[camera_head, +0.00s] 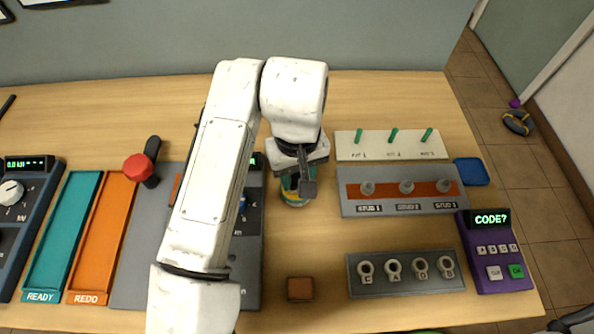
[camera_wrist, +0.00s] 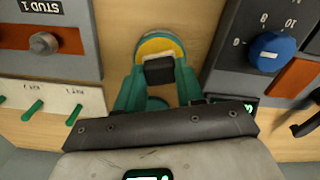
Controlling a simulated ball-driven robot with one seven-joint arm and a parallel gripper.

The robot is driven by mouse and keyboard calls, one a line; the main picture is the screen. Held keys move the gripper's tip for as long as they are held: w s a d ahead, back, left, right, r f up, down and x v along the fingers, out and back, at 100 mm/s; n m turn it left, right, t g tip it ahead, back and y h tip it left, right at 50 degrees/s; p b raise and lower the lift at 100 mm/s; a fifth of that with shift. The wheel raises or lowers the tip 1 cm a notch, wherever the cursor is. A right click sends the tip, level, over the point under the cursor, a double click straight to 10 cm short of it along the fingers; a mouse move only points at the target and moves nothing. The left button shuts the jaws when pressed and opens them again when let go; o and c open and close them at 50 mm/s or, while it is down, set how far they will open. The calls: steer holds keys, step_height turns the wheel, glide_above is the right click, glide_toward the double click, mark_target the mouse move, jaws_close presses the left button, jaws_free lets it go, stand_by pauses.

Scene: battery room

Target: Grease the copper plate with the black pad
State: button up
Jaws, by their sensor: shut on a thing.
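My gripper (camera_wrist: 158,85) points down with its teal fingers shut on a black pad (camera_wrist: 158,71). The pad is over a round tin (camera_wrist: 174,45) with a yellow inside and teal rim; I cannot tell if they touch. In the head view the tin (camera_head: 294,199) stands on the table below my gripper (camera_head: 299,182), left of the stud panel. A copper-coloured strip (camera_head: 367,189) lies across the stud panel, behind the studs. Another copper-orange piece (camera_wrist: 294,84) shows beside the blue knob in the wrist view. I cannot tell which is the copper plate.
The stud panel (camera_head: 402,208), a white peg board (camera_head: 391,156), a hook panel (camera_head: 405,287) and a purple keypad (camera_head: 497,264) stand at the right. A brown block (camera_head: 300,289) lies in front. My arm hides much of the blue-knob panel (camera_head: 249,285).

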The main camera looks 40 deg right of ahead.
stand_by(0.3)
step_height(320, 180, up, 7)
steer(key=p, duration=0.6)
steer(key=shift+p, duration=0.35)
stand_by(0.8)
